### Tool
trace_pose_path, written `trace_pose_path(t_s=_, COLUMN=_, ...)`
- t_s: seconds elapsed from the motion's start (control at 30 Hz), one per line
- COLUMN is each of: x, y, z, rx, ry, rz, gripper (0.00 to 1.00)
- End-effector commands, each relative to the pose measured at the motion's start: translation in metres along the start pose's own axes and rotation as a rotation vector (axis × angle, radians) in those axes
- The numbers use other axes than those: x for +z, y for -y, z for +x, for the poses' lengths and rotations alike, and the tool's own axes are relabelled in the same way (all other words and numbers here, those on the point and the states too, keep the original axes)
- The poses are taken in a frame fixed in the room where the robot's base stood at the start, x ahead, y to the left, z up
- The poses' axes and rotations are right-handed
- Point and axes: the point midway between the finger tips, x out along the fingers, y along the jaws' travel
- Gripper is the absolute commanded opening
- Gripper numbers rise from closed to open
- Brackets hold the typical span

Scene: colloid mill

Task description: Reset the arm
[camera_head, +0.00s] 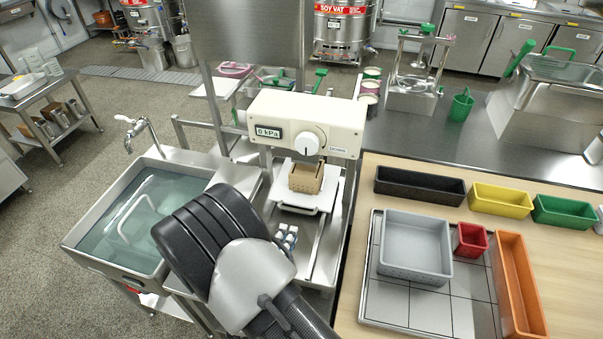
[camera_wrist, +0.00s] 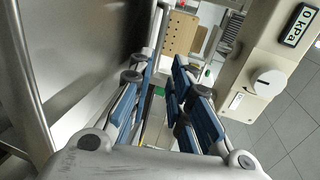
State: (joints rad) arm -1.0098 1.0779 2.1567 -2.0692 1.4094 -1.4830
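My gripper (camera_wrist: 165,75) shows in the wrist view with its two blue-padded fingers apart and nothing between them. In the head view my arm fills the lower middle, and I cannot clearly make out the gripper there. The cream press head (camera_head: 305,122) with a dial and a 0 kPa display stands beyond the arm; it also shows at the right of the wrist view (camera_wrist: 262,85). A tan perforated box (camera_head: 306,178) sits on the white plate under the press head. The box also appears beyond the fingertips in the wrist view (camera_wrist: 180,33).
A water-filled sink (camera_head: 140,215) is left of my arm. Right, a wooden table holds a grey bin (camera_head: 415,245), red bin (camera_head: 471,240), orange bin (camera_head: 517,285), black bin (camera_head: 420,186), yellow bin (camera_head: 500,200) and green bin (camera_head: 563,211). A steel panel (camera_wrist: 75,60) is close left in the wrist view.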

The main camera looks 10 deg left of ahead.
Motion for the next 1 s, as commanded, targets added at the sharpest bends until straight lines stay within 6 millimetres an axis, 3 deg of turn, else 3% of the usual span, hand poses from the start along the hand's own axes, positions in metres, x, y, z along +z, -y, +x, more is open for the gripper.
trace_pose_path(t_s=0.17, x=-0.004, y=0.005, z=0.002, rx=-0.003, ry=-0.017, rz=0.020, gripper=0.18)
trace_pose_path(t_s=0.27, x=-0.023, y=0.029, z=0.009, rx=-0.019, ry=-0.095, rz=0.115, gripper=0.18)
trace_pose_path(t_s=0.37, x=-0.065, y=0.070, z=0.017, rx=-0.052, ry=-0.251, rz=0.310, gripper=0.18)
trace_pose_path(t_s=0.47, x=-0.126, y=0.116, z=0.015, rx=-0.113, ry=-0.462, rz=0.592, gripper=0.18)
trace_pose_path(t_s=0.6, x=-0.211, y=0.160, z=-0.012, rx=-0.233, ry=-0.753, rz=1.014, gripper=0.18)
trace_pose_path(t_s=0.7, x=-0.261, y=0.178, z=-0.043, rx=-0.345, ry=-0.948, rz=1.321, gripper=0.18)
trace_pose_path(t_s=0.83, x=-0.307, y=0.187, z=-0.091, rx=-0.521, ry=-1.180, rz=1.725, gripper=0.18)
trace_pose_path(t_s=1.0, x=-0.333, y=0.188, z=-0.152, rx=-0.802, ry=-1.443, rz=2.256, gripper=0.18)
